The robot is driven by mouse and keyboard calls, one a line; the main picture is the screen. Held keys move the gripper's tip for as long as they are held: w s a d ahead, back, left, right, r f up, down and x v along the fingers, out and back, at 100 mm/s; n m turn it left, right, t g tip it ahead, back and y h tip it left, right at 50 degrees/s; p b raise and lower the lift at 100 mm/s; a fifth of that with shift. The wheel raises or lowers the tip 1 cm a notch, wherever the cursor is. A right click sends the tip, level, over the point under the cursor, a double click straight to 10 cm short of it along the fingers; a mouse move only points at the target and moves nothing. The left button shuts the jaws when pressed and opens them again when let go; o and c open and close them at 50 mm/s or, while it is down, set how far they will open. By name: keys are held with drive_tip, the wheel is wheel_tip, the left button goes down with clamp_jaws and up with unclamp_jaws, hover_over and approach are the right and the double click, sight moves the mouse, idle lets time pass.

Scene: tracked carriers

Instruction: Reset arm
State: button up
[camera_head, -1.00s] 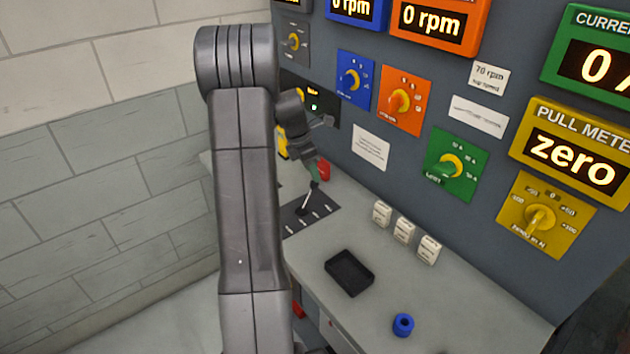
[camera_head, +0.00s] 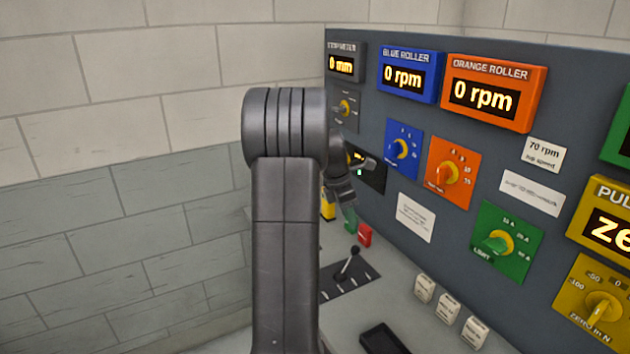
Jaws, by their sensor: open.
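My grey arm stands upright across the middle of the head view and hides part of the panel and bench behind it. The lever leans to the right in a dark slotted plate (camera_head: 359,285) on the bench. The arm's base is out of view.
A grey panel (camera_head: 385,110) with displays and knobs rises close behind and right of the gripper. A red block (camera_head: 365,235) and a yellow item (camera_head: 328,205) are close by. White blocks (camera_head: 448,309) and a black tray (camera_head: 383,340) lie on the bench. A brick wall (camera_head: 120,150) fills the left.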

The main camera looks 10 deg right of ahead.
sight(357, 247)
drive_tip(key=p+x, duration=0.1)
drive_tip(key=x, duration=1.2)
